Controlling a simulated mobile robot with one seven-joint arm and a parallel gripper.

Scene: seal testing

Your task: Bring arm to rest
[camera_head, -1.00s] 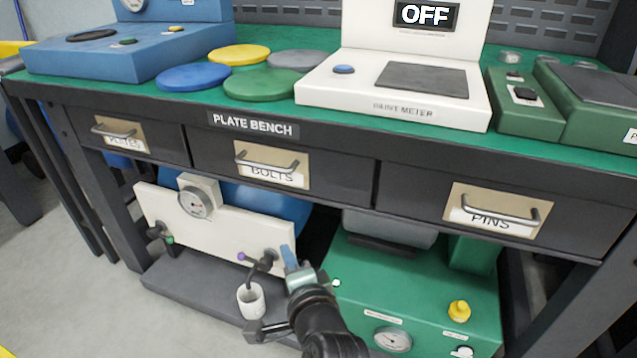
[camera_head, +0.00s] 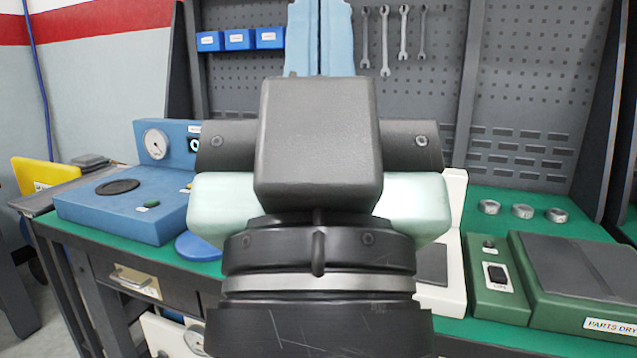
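My gripper (camera_head: 319,12) fills the middle of the head view, close to the camera and seen from behind. Its dark wrist and housing and pale green body point upward. Two light blue fingers rise above it and run out of the top of the picture. They lie side by side with only a thin dark line between them, so it looks shut. Nothing shows between the fingers, but their tips are cut off. It appears raised in front of the bench (camera_head: 95,250), and it hides much of the bench top.
A blue device with a dial (camera_head: 110,212) stands left on the bench. A white meter (camera_head: 455,270) and blue plate (camera_head: 195,248) are partly hidden. Green devices (camera_head: 575,285) and several metal nuts (camera_head: 522,211) are right. Wrenches (camera_head: 385,40) and blue bins (camera_head: 240,39) hang behind.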

